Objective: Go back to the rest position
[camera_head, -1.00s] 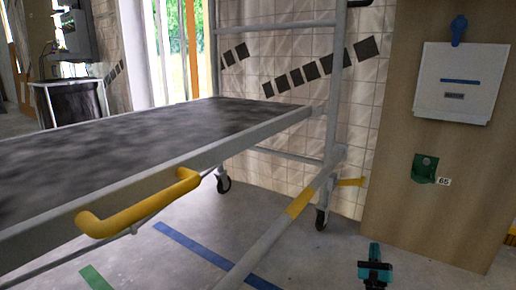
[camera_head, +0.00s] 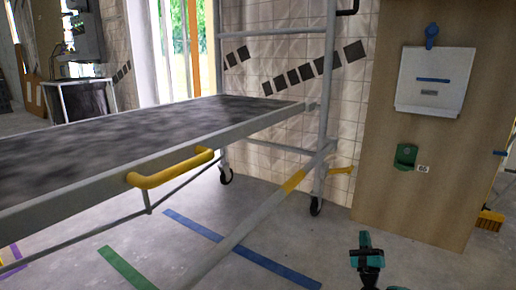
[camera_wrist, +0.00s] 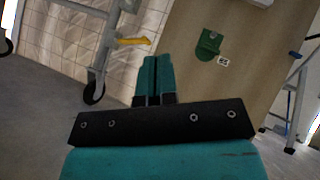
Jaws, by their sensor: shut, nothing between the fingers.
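My gripper (camera_head: 365,241) shows at the bottom right of the head view, low over the grey floor. In the wrist view its two teal fingers (camera_wrist: 155,75) lie side by side, shut, with nothing between them. It is apart from the scaffold and from the wooden panel. The scaffold platform (camera_head: 60,168) has a dark deck and a yellow handle (camera_head: 170,169) along its near edge. The handle is not touched by my gripper.
A wooden panel (camera_head: 385,160) stands at the right with a white box (camera_head: 435,70) and a green holder (camera_head: 405,156). Scaffold wheels (camera_head: 316,206) rest on the floor. A yellow broom (camera_head: 490,220) is at the far right. Floor around my gripper is clear.

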